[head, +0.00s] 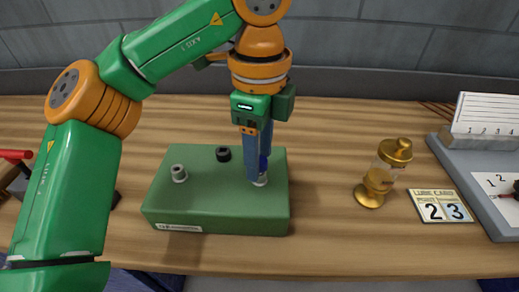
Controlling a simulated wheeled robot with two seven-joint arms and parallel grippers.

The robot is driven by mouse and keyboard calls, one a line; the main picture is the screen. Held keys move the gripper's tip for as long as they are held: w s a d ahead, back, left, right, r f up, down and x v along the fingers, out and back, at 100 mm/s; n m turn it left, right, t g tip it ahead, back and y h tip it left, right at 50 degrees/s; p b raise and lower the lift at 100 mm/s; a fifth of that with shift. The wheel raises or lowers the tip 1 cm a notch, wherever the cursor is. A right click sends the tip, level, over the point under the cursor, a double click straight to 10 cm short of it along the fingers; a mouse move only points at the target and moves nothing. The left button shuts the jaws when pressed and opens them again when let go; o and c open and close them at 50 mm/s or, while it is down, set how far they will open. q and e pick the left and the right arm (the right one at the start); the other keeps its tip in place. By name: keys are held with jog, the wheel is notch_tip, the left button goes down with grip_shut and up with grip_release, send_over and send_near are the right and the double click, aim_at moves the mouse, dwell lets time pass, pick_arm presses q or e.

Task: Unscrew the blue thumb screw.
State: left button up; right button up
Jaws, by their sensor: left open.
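A green block (215,210) sits on the wooden table. A blue thumb screw (263,163) stands at its right side, above a pale collar, and is mostly hidden by my left gripper. My left gripper (258,172) points down over the block with its blue fingers at the screw; it is open. I cannot tell whether the fingers touch the screw. My right gripper is not in view.
A gold-capped hourglass (376,180) stands right of the block, with a number card (441,206) beside it. A grey tray (470,175) with white cards is at the far right. A red-handled object (14,155) lies at the left edge. The table in front of the hourglass is clear.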

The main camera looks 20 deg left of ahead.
pick_arm(q)
jog(key=m, duration=0.1)
jog(key=m+p, duration=0.1)
jog(key=shift+r+m, duration=0.25)
jog(key=shift+m, duration=0.15)
jog(key=m, duration=0.3)
jog(key=shift+f+m+p, duration=0.15)
jog(key=shift+m+p, duration=0.15)
jog(key=shift+m, duration=0.1)
jog(key=m+p, duration=0.1)
jog(key=m, duration=0.2)
jog(key=shift+m, duration=0.3)
jog(key=m, duration=0.3)
jog(key=shift+m+p, duration=0.4)
jog(key=m+p, duration=0.1)
jog(key=m, duration=0.2)
jog(key=shift+m, duration=0.3)
jog(key=m, duration=0.3)
jog(key=shift+m, duration=0.3)
jog(key=m+p, duration=0.1)
jog(key=m, duration=0.4)
jog(key=shift+m+p, duration=0.3)
jog(key=shift+m, duration=0.1)
jog(key=shift+f+m, duration=0.1)
jog(key=shift+m, duration=1)
grip_shut()
jog(key=n, duration=0.3)
jog(key=shift+f+b, duration=0.1)
jog(key=shift+b, duration=0.25)
jog(key=shift+n, duration=0.9)
